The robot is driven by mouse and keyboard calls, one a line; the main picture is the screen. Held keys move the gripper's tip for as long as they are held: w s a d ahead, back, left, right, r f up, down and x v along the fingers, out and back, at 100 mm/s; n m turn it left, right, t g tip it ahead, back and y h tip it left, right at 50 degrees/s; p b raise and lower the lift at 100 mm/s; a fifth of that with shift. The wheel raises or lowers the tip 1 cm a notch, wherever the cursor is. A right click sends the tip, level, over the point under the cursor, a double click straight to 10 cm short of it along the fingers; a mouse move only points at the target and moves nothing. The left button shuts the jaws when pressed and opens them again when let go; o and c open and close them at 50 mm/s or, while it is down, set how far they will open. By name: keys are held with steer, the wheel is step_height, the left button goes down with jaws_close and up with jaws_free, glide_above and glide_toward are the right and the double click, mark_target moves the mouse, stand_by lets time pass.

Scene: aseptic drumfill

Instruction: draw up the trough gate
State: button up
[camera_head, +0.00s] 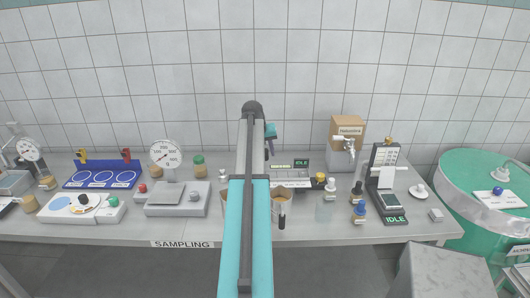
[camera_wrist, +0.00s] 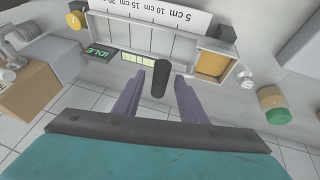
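The trough (camera_wrist: 175,43) lies across the top of the wrist view, with a centimetre scale along it and an amber-filled compartment (camera_wrist: 212,64) at its right end. A black upright cylinder (camera_wrist: 160,80), which looks like a handle, stands in front of the trough. My gripper (camera_wrist: 160,76) is open, one purple finger on each side of this cylinder, with a visible gap on both sides. In the head view the trough (camera_head: 290,175) shows just right of my arm, which hides its left part. I cannot make out the gate plate itself.
An IDLE display (camera_wrist: 97,51) sits by the trough. A brown dispenser box (camera_head: 348,130) with a tap stands behind right, a black stand (camera_head: 383,170) right of it. A grey scale (camera_head: 178,198) and a blue ringed tray (camera_head: 103,174) are left. A green drum (camera_head: 480,195) is far right.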

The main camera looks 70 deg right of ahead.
jaws_close()
steer(key=shift+d+r+p, duration=0.1)
steer(key=shift+r+p, duration=0.3)
steer(key=shift+r, duration=1.5)
jaws_free()
steer(key=shift+r, duration=0.15)
steer(key=shift+a, duration=0.2)
steer(key=b+v, duration=0.4)
steer(key=v, duration=0.9)
steer(key=shift+r, duration=0.25)
